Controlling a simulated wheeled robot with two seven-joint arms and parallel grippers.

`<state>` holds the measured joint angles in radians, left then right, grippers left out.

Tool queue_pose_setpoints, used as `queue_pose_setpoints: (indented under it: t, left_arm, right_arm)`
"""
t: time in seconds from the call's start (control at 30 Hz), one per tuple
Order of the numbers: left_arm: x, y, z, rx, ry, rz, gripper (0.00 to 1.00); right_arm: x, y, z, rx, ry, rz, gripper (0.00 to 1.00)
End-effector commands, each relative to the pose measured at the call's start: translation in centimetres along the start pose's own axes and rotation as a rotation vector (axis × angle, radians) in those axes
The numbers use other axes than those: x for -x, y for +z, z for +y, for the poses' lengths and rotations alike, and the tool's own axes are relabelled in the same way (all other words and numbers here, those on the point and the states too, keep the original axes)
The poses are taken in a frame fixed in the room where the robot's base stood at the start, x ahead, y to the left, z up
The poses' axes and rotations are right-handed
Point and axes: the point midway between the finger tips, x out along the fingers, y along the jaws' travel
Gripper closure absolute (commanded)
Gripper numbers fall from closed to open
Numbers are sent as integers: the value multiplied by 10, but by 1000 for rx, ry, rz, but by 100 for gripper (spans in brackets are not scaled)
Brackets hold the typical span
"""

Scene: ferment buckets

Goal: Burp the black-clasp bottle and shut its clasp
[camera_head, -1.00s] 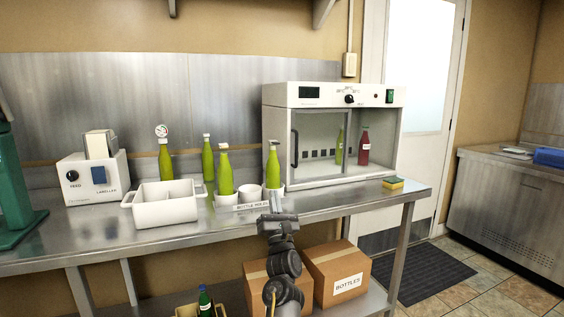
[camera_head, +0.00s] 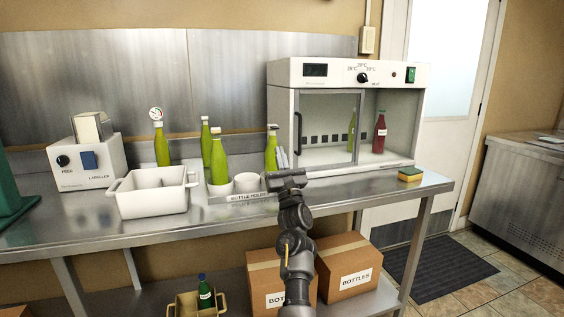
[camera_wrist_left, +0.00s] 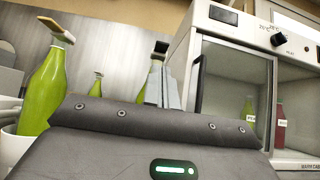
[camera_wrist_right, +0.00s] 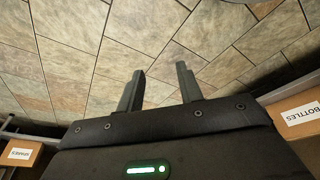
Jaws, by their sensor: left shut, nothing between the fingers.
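A green bottle with a dark clasp at its top (camera_head: 271,152) stands upright in the right place of the white bottle holder (camera_head: 222,199). In the left wrist view this bottle (camera_wrist_left: 154,88) is partly hidden by my fingers. My left gripper (camera_head: 282,159) is shut and empty, in front of and slightly right of the bottle; I cannot tell whether they touch. Another green bottle (camera_head: 219,162) stands in the holder's left place, and the middle cup (camera_head: 247,183) is empty. My right gripper (camera_wrist_right: 159,88) is open and empty above the floor, outside the head view.
A white incubator (camera_head: 285,118) stands right of the holder, holding a green and a red bottle (camera_head: 379,133). A divided white bin (camera_head: 150,204), a labeller (camera_head: 85,165) and a gauge-topped bottle (camera_head: 162,150) are left. A sponge (camera_head: 410,174) lies at the right. Boxes (camera_head: 345,268) sit below.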

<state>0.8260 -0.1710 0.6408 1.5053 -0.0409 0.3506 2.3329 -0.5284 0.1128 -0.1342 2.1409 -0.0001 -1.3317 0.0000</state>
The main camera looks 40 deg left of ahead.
Motion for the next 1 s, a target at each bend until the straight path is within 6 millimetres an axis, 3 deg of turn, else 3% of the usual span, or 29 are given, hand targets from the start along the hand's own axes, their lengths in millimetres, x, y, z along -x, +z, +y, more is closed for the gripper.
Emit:
queue_pose_setpoints:
  t: [0.1,0.33,1.0]
  left_arm:
    - [-23,1,2,-1,1,-2,100]
    - [-49,0,2,-3,1,-1,100]
    - [-63,-3,7,-12,12,27,100]
  right_arm:
    - [-4,1,-1,0,-1,-5,64]
    - [-12,5,-1,1,-2,-12,64]
    - [-14,0,-1,2,-3,0,64]
